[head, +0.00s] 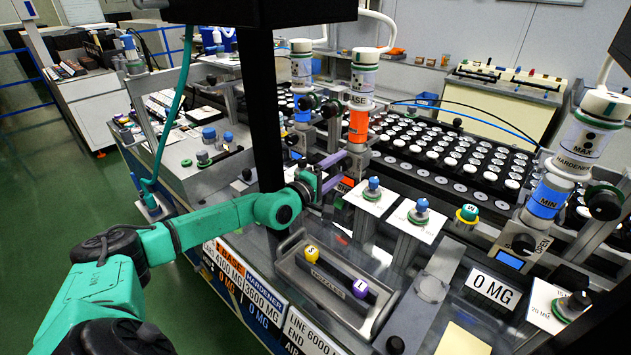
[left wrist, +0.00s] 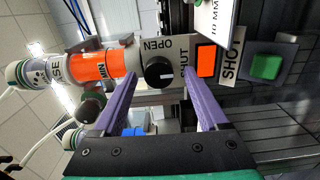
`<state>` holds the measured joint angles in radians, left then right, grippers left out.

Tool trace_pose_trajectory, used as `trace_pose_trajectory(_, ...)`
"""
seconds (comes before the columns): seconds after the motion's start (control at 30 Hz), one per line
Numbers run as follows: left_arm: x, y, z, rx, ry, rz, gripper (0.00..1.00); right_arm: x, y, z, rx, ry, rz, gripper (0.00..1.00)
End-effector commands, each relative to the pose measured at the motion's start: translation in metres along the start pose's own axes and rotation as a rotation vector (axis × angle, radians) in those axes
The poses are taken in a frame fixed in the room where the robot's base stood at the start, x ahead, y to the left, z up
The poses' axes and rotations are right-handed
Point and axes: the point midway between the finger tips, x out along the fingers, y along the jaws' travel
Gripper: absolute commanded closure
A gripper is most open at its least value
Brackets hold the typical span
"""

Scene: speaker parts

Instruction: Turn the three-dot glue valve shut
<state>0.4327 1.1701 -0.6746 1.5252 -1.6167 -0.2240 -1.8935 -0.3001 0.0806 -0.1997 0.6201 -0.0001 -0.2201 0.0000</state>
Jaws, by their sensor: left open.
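The dispenser with the orange band and BASE label (head: 359,122) stands at the centre of the head view. It also shows in the left wrist view (left wrist: 100,66), with dark dots on its white end; I cannot count them surely. Its black round valve knob (left wrist: 158,73) sits between OPEN and SHUT labels. The white mark on the knob points to the right, toward the SHUT side. My left gripper (head: 338,172) is open at this dispenser. In the left wrist view its purple fingers (left wrist: 158,88) stand on either side of the knob, with visible gaps. My right gripper is not in view.
A HARDENER dispenser with a blue band (head: 549,196) stands at the right. A nozzle tray (head: 322,288) lies in front of my left gripper. Small pedestals (head: 415,222) stand to its right. A green button (left wrist: 267,66) is near the SHOT label.

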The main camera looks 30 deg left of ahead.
Motion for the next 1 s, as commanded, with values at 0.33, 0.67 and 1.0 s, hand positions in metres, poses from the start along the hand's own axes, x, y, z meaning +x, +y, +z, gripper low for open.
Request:
trace_pose_trajectory(0.33, -0.074, -0.002, 0.001, 0.009, -0.003, -0.010, 0.24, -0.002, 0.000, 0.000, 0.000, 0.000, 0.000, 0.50)
trace_pose_trajectory(0.67, -0.122, 0.001, 0.001, 0.003, -0.001, -0.003, 0.24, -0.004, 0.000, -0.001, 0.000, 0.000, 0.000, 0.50)
trace_pose_trajectory(1.0, -0.125, 0.001, 0.001, 0.000, 0.000, -0.001, 0.24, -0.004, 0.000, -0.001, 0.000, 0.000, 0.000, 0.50)
